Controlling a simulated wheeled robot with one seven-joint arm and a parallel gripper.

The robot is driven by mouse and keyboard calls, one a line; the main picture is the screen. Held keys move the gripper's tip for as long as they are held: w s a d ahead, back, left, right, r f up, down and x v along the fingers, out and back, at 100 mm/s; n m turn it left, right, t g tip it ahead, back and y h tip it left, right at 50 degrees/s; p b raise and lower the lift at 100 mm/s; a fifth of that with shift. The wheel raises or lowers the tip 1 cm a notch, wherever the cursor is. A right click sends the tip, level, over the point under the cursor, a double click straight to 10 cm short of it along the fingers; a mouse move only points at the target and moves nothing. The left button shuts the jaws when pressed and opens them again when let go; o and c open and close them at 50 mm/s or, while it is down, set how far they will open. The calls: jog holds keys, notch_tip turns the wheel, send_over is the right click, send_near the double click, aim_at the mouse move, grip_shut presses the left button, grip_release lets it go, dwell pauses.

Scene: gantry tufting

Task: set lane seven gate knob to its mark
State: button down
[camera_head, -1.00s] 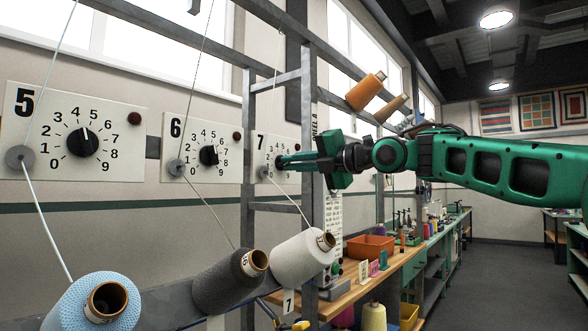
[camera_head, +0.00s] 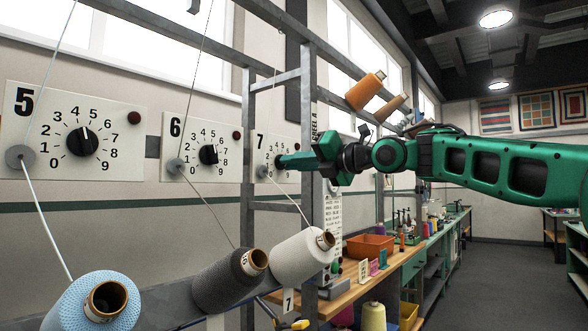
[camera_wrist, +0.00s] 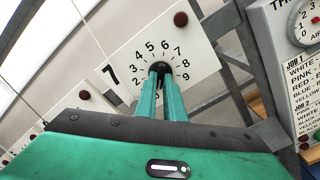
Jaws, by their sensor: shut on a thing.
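The lane seven gate panel (camera_head: 262,155) is a white plate with a "7", a dial numbered 0 to 9 and a dark red button. It also shows tilted in the wrist view (camera_wrist: 125,62). Its black knob (camera_wrist: 160,67) sits in the middle of the dial. My gripper (camera_head: 281,161) reaches in from the right, with its fingertips at the knob. In the wrist view the two green fingers (camera_wrist: 161,78) are shut on the knob, one on each side. The fingers hide part of the knob and the low numbers, and I cannot read where its pointer stands.
A metal frame post (camera_head: 307,120) stands just right of panel seven. Panels six (camera_head: 232,170) and five (camera_head: 125,165) are to the left. A white yarn cone (camera_head: 295,262) and a dark grey cone (camera_head: 222,287) stand below, with threads running up to the panels.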

jog(key=shift+w+f, duration=0.1)
jog(key=shift+f, duration=0.25)
jog(key=c, duration=1.9)
grip_release()
jog(key=shift+o, duration=0.2)
jog(key=shift+r, duration=0.15)
jog(key=shift+d, duration=0.1)
jog(key=v, duration=1)
jog(key=shift+s+d, duration=0.2)
jog(key=shift+s, duration=0.05)
